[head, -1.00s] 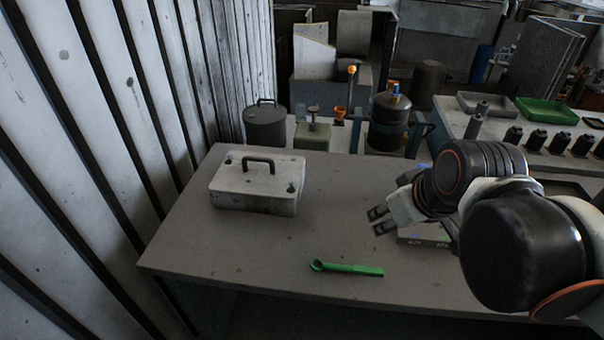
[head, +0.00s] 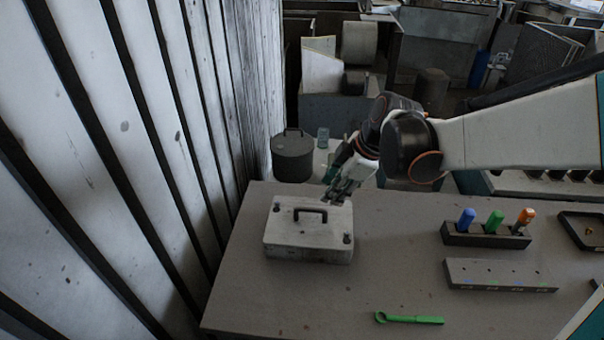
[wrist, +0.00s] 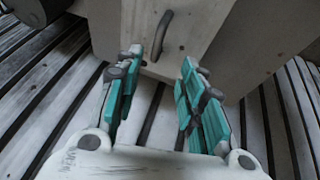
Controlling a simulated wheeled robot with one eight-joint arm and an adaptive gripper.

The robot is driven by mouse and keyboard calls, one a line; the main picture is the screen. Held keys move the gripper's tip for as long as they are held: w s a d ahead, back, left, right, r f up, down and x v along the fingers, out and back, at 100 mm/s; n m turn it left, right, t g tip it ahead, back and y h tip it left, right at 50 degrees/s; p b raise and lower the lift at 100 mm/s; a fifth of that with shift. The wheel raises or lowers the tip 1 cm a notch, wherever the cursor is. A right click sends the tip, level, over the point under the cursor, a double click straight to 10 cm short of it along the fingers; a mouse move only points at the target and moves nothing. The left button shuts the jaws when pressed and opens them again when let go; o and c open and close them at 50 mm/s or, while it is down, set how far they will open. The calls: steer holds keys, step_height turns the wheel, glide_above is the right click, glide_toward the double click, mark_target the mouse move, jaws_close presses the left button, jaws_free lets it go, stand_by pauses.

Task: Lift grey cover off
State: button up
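The grey cover (head: 308,243) is a pale, scuffed box shape with a dark handle (head: 310,211) on top and dark knobs at its corners. It sits flat on the table at the left. My gripper (head: 338,194) is at the cover's back right corner and tilts down toward it; the head view does not show whether they touch. In the wrist view my gripper (wrist: 160,75) has its two teal-padded fingers spread with nothing between them. The handle (wrist: 163,35) shows ahead of the fingertips on the cover (wrist: 200,25). What lies under the cover is hidden.
A green wrench (head: 410,319) lies at the table's front. A dark rack (head: 480,238) with blue, green and orange-handled tools and a grey block (head: 500,275) stand to the right. A dark canister (head: 292,157) stands behind the table. A ribbed wall (head: 130,150) borders the left.

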mark_target(315, 208)
steer(key=b+x, duration=0.2)
steer(key=x, duration=0.6)
steer(key=shift+f, duration=0.2)
steer(key=b+x, duration=0.1)
steer(key=x, duration=0.1)
steer(key=b+x, duration=0.1)
steer(key=x, duration=0.2)
steer(key=shift+w+r, duration=0.1)
steer(key=shift+w, duration=0.1)
steer(key=shift+d+r, duration=0.1)
jaws_close()
